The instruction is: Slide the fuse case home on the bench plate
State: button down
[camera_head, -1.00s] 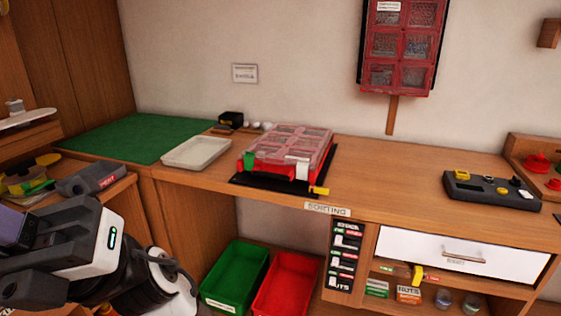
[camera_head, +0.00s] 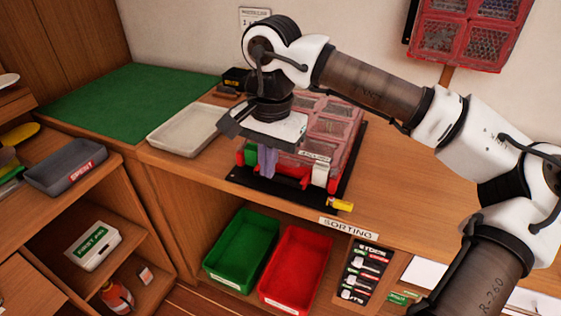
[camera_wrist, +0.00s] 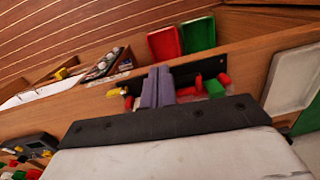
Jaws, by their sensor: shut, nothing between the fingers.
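The fuse case (camera_head: 335,128) is red with a clear compartment lid and sits on the black bench plate (camera_head: 287,196). My arm and gripper cover part of its left side. A green block, red parts and a white piece line its front edge, and a yellow piece (camera_head: 341,205) is at the plate's front right corner. My gripper (camera_head: 267,168) points down at the front left of the case, with its fingers together and empty. In the wrist view the purple-grey fingers (camera_wrist: 152,84) lie side by side in front of the black plate (camera_wrist: 208,69). I cannot tell whether they touch the case.
A pale tray (camera_head: 184,130) and a green mat (camera_head: 125,100) lie left of the plate. A green bin (camera_head: 240,248) and a red bin (camera_head: 297,268) stand below the bench front. The wall rack (camera_head: 457,42) hangs behind. The bench just right of the plate looks clear beneath my arm.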

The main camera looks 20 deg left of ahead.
aim_at(287, 183)
jog(key=w+d+f+p, duration=0.1)
jog(key=w+f+p, duration=0.2)
jog(key=f, duration=0.6)
jog(key=shift+w+d+f+h, duration=0.3)
jog(key=shift+w+d+f, duration=0.05)
jog(key=shift+w, duration=0.8)
jog(key=w, duration=0.2)
jog(key=w+b, duration=0.1)
jog(key=shift+w+d, duration=0.2)
jog(key=shift+w, duration=0.15)
jog(key=shift+r, duration=0.1)
